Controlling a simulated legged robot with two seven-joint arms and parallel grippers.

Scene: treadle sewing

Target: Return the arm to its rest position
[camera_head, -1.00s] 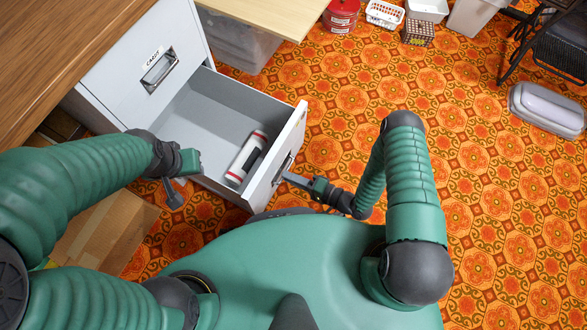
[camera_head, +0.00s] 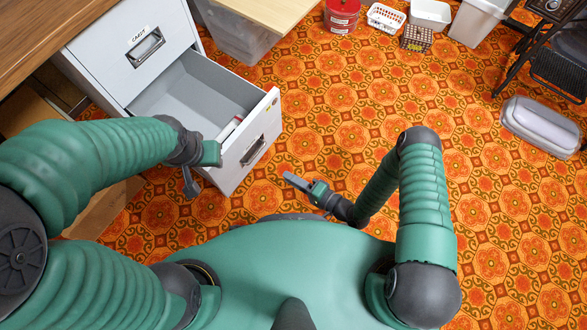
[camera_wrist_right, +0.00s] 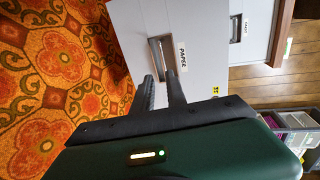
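My right arm comes in from the right of the head view. Its gripper (camera_head: 297,182) is in front of the open drawer (camera_head: 236,158), clear of the drawer's handle (camera_head: 253,150). In the right wrist view the two dark fingers (camera_wrist_right: 160,80) stand apart with nothing between them. They point toward a grey drawer front labelled PAPER (camera_wrist_right: 205,55) with a metal handle. My left gripper (camera_head: 192,180) hangs left of the drawer front, partly hidden by its own wrist; its opening is unclear. A white and red item (camera_head: 229,129) lies inside the drawer, mostly hidden.
The grey cabinet (camera_head: 100,50) stands upper left under a wooden desktop (camera_head: 45,35). A cardboard box (camera_head: 105,208) is below my left arm. A grey case (camera_head: 540,125) and a black metal stand (camera_head: 560,70) are at right. Patterned floor (camera_head: 340,120) between is clear.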

